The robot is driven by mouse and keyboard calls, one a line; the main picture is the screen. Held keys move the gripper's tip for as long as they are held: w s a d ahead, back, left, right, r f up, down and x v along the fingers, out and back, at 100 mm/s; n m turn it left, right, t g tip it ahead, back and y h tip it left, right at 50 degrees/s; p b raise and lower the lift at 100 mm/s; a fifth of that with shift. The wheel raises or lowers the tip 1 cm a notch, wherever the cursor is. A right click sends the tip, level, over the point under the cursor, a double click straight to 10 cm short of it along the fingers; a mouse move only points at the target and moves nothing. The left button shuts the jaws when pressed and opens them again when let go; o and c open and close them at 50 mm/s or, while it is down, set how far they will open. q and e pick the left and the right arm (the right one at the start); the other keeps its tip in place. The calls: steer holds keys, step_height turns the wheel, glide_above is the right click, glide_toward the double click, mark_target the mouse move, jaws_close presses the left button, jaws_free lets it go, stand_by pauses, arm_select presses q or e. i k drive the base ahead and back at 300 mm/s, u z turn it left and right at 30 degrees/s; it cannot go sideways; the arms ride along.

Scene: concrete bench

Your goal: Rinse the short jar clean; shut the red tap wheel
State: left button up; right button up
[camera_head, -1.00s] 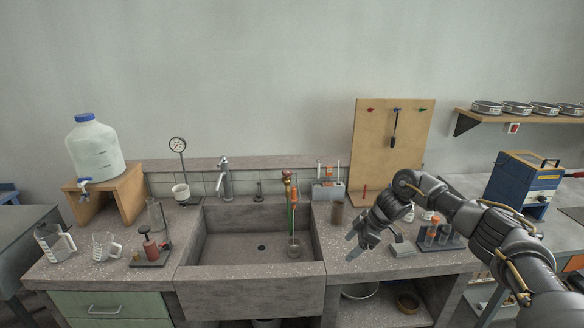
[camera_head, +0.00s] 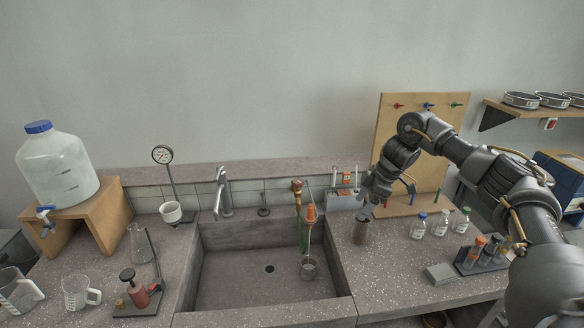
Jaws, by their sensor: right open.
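A short brownish jar (camera_head: 361,231) stands upright on the bench just right of the sink. My right gripper (camera_head: 368,209) is open at the jar's upper rim; whether it touches the jar I cannot tell. The red tap wheel (camera_head: 296,184) tops a brass tap behind the sink, with a green hose (camera_head: 303,238) hanging below it. A clear glass vessel (camera_head: 309,269) is in the sink, under a thin rod with an orange top (camera_head: 311,213). My left gripper is out of view.
The stone sink (camera_head: 225,289) has a grey tap (camera_head: 222,192) behind it. Small capped bottles (camera_head: 440,224), a grey block (camera_head: 440,275) and a tube rack (camera_head: 478,260) stand right of the jar. A pegboard (camera_head: 390,120) rises behind my right arm.

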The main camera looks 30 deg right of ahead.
mark_target(297, 184)
steer(key=i, duration=1.05)
